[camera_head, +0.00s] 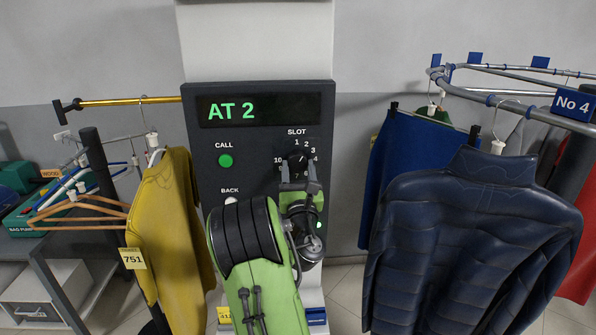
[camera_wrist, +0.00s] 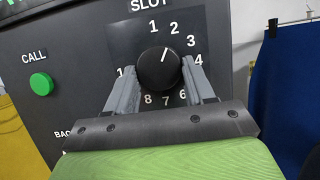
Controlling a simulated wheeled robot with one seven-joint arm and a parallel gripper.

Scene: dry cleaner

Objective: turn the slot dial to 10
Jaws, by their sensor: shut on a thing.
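The slot dial (camera_head: 297,160) is a round black knob on the dark control panel, ringed by white numbers under the word SLOT. In the wrist view the dial's (camera_wrist: 159,70) white pointer line leans up and slightly right, toward the 2. My gripper (camera_head: 299,178) is at the panel, with its two grey fingers on either side of the dial. In the wrist view my gripper (camera_wrist: 160,82) is shut on the knob. The 10 is partly hidden by the left finger in that view. The display (camera_head: 258,110) reads AT 2 in green.
A green CALL button (camera_head: 225,161) is left of the dial, with a BACK label below it. A yellow garment (camera_head: 165,220) hangs close on the left. A navy quilted jacket (camera_head: 470,240) and a blue garment (camera_head: 410,170) hang on the right.

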